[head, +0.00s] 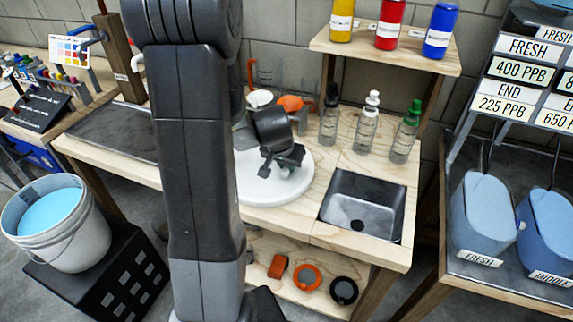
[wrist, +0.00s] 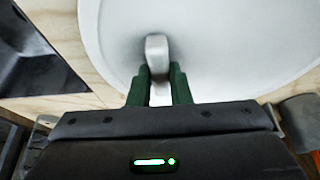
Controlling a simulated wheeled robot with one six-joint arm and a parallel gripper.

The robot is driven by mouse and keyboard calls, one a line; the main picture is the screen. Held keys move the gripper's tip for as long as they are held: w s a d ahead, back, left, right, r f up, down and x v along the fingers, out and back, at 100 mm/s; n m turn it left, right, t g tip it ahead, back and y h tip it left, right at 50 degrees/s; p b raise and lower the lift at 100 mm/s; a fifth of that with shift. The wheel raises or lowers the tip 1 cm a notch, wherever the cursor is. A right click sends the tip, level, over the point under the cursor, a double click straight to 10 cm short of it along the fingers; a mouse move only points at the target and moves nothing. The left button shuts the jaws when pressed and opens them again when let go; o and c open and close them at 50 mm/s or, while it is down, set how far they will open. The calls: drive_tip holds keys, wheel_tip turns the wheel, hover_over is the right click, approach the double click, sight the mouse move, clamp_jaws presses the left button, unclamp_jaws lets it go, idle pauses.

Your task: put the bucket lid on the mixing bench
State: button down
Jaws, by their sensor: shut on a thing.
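The bucket lid, a white round disc (head: 265,194), is over the pale wooden mixing bench (head: 290,223), left of the sink. My gripper (head: 278,171) is over the lid. In the wrist view the white lid (wrist: 235,45) fills the upper part, with a light grey handle (wrist: 157,47) standing on it. The green fingers of my gripper (wrist: 159,78) are shut on this handle. The lid looks level and close to the bench top. I cannot tell whether it touches the wood. My arm hides its left part in the head view.
A steel sink (head: 362,205) is right of the lid. Several bottles (head: 366,128) stand behind it, and an orange thing (head: 291,103) lies behind my gripper. An open white bucket (head: 75,240) with blue liquid stands at left. Blue containers (head: 482,215) stand at right.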

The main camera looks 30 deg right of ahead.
drive_tip(key=shift+r, duration=0.1)
drive_tip(key=c, duration=1.3)
unclamp_jaws()
drive_tip(key=shift+c, duration=0.2)
drive_tip(key=shift+r, duration=0.15)
drive_tip(key=p+v, duration=0.1)
drive_tip(key=v, duration=1)
drive_tip(key=shift+s+a+r, duration=0.2)
drive_tip(key=shift+s+r, duration=0.05)
drive_tip(key=shift+r, duration=0.05)
